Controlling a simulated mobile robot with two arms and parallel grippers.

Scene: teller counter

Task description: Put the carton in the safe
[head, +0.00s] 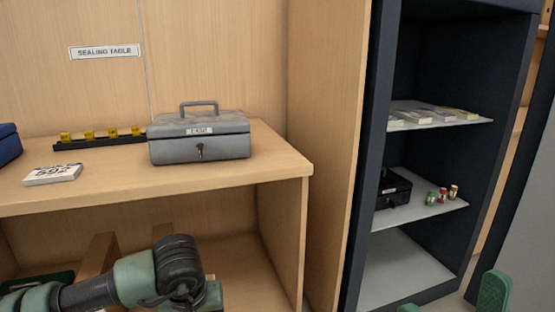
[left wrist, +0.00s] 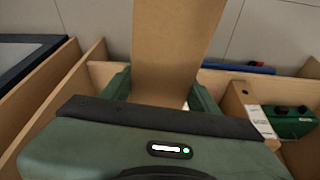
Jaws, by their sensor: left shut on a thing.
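The safe (head: 380,150) stands open at the right of the head view, dark with pale shelves. Its upper shelf (head: 455,121) holds bundles of notes; its middle shelf (head: 410,213) holds a black box (head: 393,189) and a few small rolls (head: 442,195). Its floor (head: 405,270) looks bare. My left gripper (left wrist: 162,92) is shut on the plain brown carton (left wrist: 177,45), which fills the middle of the left wrist view. In the head view my left wrist is low, before the table; I cannot make out the carton there. My right gripper (head: 452,302) shows only its green fingertips, apart, below the safe.
The sealing table (head: 240,174) carries a grey cash box (head: 200,145), a black strip with yellow markers (head: 100,138) and a white number block (head: 53,175). Wooden dividers (left wrist: 82,78) stand below around my left gripper. A wooden panel (head: 330,130) separates table and safe.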

